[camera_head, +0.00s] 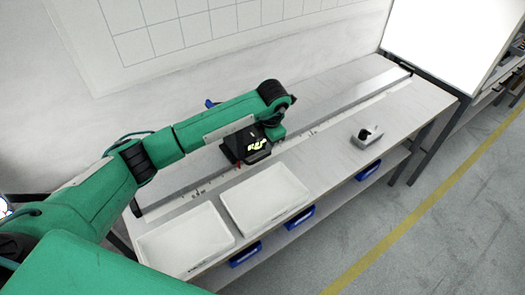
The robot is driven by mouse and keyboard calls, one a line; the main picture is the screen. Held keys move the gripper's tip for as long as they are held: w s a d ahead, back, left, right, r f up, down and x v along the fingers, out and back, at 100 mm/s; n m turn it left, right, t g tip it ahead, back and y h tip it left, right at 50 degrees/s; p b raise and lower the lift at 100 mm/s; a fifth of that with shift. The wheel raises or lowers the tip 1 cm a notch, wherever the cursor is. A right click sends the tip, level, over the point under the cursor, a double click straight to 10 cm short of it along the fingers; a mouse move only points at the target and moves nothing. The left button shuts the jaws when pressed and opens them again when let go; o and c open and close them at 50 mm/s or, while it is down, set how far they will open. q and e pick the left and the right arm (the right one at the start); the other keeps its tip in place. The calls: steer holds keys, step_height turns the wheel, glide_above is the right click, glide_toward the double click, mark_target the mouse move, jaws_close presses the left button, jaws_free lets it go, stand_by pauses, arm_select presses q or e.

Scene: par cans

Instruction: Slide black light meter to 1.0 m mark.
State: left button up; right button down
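A long flat rail (345,105) with a pale scale strip beside it runs along the back of the bench. A black box-shaped thing with yellow-white marks (236,149) is at the rail's left half; it looks like the light meter, but the arm partly covers it. My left arm comes in from the left, bends over the rail and points down. My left gripper (266,139) is at the right side of this black thing. Its fingers are too small and hidden to tell whether they touch or hold it. My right gripper is not in view.
Two white trays, one left (185,243) and one right (265,197), lie along the bench's front edge. A small grey-and-black device (367,136) stands on the bench at right. Blue bins (300,217) sit below. The rail's right half looks clear.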

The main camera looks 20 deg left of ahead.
mark_target(262, 157)
arm_select(q)
steer(key=f, duration=0.4)
steer(key=a+f+p, duration=0.1)
steer(key=f, duration=0.2)
steer(key=shift+w, duration=0.4)
jaws_close()
